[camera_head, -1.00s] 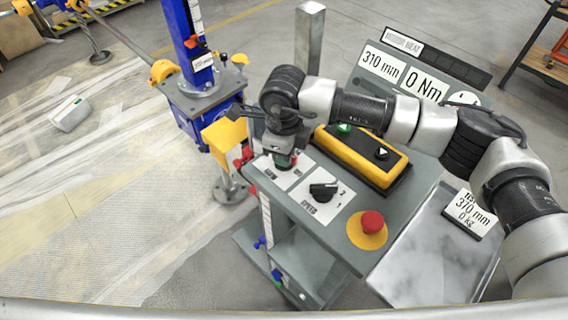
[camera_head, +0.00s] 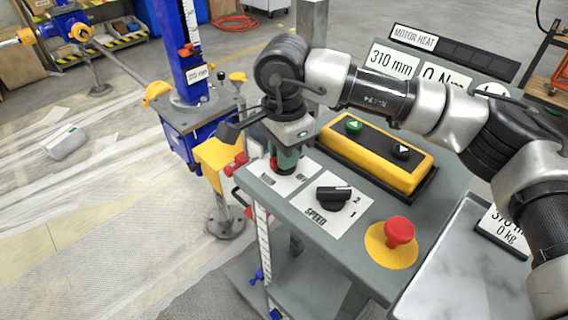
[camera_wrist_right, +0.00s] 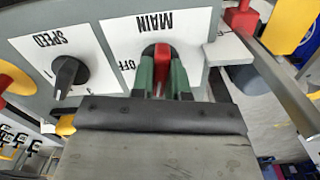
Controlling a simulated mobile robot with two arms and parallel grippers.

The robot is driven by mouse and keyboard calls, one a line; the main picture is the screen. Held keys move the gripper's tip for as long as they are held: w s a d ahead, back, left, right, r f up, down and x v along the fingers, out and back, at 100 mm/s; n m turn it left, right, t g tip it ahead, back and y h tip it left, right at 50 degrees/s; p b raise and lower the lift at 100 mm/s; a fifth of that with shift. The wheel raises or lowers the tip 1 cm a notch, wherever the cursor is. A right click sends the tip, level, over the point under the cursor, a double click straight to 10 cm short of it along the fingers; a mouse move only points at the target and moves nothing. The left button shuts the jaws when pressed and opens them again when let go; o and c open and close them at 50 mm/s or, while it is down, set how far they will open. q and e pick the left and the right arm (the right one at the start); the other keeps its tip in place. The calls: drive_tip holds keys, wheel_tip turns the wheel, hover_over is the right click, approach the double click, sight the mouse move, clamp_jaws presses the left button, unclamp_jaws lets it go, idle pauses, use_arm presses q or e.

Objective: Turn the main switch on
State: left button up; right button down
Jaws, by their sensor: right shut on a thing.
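The main switch has a red handle (camera_wrist_right: 163,54) on a white plate (camera_wrist_right: 115,45) marked MAIN, with OFF readable beside it in the wrist view. An ON mark is not visible there. My right gripper (camera_wrist_right: 163,82) has its green fingers closed on both sides of the red handle. In the head view my right gripper (camera_head: 284,163) points down onto the switch, and a bit of the red handle (camera_head: 273,164) shows beside the fingers. The handle's exact angle is hard to read. My left gripper is in neither current view.
Beside the main switch are a black speed knob (camera_head: 334,198), a red emergency button (camera_head: 399,231) and a yellow box (camera_head: 375,157) with two push buttons. A display panel (camera_head: 440,75) stands behind. A blue screw jack (camera_head: 185,110) stands left of the grey cart (camera_head: 345,245).

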drive_tip(key=shift+n+b, duration=0.75)
drive_tip(key=shift+n, duration=0.35)
drive_tip(key=shift+r, duration=0.15)
drive_tip(key=c, duration=1.1)
unclamp_jaws()
wheel_tip(320, 180, up, 11)
drive_tip(key=shift+f, duration=0.15)
